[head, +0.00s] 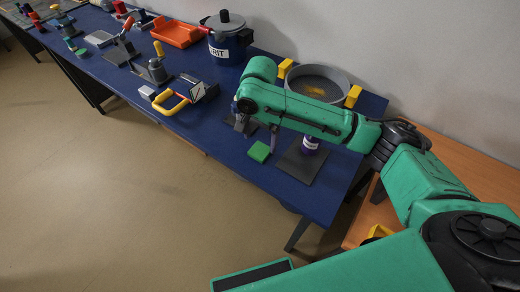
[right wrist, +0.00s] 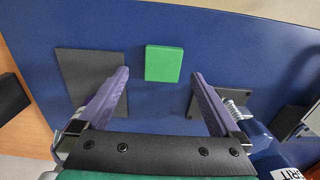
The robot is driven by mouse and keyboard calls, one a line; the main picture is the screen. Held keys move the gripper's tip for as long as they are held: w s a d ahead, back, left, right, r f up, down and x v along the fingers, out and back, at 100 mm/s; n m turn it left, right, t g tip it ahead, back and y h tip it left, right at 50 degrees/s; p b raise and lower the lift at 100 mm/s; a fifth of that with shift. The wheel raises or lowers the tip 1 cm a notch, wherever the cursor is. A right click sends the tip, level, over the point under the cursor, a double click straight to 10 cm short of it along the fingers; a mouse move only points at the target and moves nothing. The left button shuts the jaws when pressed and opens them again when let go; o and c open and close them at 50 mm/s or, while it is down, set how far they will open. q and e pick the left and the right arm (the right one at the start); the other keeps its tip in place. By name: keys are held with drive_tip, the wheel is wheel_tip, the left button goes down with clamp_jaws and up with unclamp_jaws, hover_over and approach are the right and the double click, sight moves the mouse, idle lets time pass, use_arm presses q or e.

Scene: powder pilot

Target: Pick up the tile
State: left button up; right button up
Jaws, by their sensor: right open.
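The tile (head: 259,151) is a small flat green square lying on the blue table. In the right wrist view the tile (right wrist: 164,63) lies flat ahead of the gap between my two purple fingers, nearer the top of the picture. My right gripper (right wrist: 160,76) is open and empty, with its fingers on either side of the line to the tile and not touching it. In the head view the right gripper (head: 258,131) hangs over the table just behind the tile, partly hidden by my green arm. My left gripper is not in view.
A dark mat (head: 300,165) lies right of the tile, a smaller dark plate (right wrist: 238,98) on its other side. The table's front edge is close to the tile.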

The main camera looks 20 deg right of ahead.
sight(259, 151)
drive_tip(key=f, duration=0.5)
drive_tip(key=shift+w+f+p, duration=0.25)
drive_tip(key=shift+f+p, duration=0.05)
drive_tip(key=shift+p, duration=0.05)
drive_tip(key=shift+f, duration=0.1)
drive_tip(key=shift+c, duration=1.2)
drive_tip(key=c, duration=1.1)
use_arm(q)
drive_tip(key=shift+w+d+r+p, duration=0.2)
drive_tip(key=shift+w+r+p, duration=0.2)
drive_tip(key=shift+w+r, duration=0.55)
use_arm(e)
wheel_tip(259, 151, up, 20)
drive_tip(key=shift+c, duration=0.2)
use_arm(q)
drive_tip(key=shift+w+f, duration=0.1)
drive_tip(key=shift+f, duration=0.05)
